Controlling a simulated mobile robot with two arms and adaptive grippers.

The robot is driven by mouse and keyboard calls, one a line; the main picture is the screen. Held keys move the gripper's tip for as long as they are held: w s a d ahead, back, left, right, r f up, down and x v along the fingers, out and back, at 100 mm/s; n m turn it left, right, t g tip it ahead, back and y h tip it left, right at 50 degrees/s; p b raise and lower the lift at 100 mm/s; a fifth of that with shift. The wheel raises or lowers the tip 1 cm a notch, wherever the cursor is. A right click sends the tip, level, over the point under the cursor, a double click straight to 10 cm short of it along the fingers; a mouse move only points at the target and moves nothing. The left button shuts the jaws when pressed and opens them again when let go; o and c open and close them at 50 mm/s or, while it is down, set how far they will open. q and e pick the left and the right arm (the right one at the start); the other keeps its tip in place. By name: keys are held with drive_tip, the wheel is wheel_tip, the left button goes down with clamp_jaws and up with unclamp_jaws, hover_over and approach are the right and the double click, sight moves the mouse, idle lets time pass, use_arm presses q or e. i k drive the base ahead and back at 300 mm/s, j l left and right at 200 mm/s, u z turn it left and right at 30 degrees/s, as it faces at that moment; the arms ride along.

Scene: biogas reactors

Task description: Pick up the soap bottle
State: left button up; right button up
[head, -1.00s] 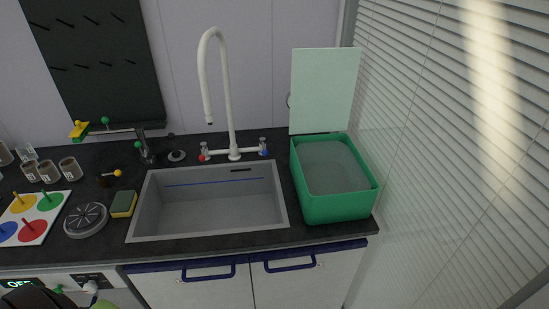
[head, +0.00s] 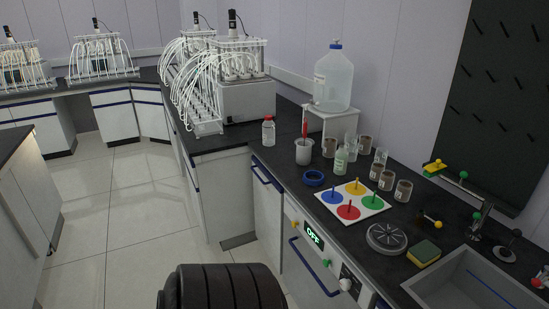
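A small pale green bottle (head: 341,160), which looks like the soap bottle, stands upright on the dark counter among cups and beakers. A second small clear bottle with a red cap (head: 268,131) stands farther left near the counter corner. I cannot read either label. Neither of my grippers is in view; only a black ribbed part of mine shows at the bottom.
A large jug (head: 333,79) stands on a white stand behind. Open floor (head: 110,200) lies left.

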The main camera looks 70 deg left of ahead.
sight(341, 156)
drive_tip(key=u, duration=1.85)
